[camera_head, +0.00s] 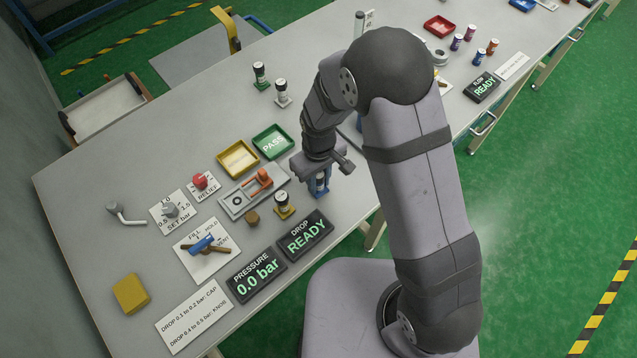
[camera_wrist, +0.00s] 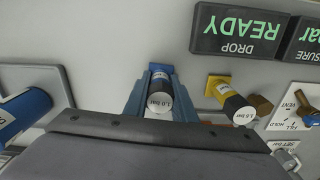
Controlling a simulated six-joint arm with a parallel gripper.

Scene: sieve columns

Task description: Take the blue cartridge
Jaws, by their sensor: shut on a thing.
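The blue cartridge (camera_head: 319,188) stands upright on the grey bench, with a square blue base, a dark body and a white printed top. In the wrist view the cartridge (camera_wrist: 160,103) sits between the two fingers of my gripper (camera_wrist: 159,88). In the head view my gripper (camera_head: 319,174) points down over it and hides its upper part. The fingers are shut on the cartridge, one on each side. The blue base shows beyond the fingertips and looks to be at or close to the bench top; I cannot tell whether there is a gap.
A yellow-based cartridge (camera_head: 284,206) stands close by to the left. The DROP READY display (camera_head: 305,235) lies in front, with the pressure display (camera_head: 257,275) beside it. An orange-handled clamp (camera_head: 256,190), a green PASS tray (camera_head: 272,141) and a yellow tray (camera_head: 238,159) lie left.

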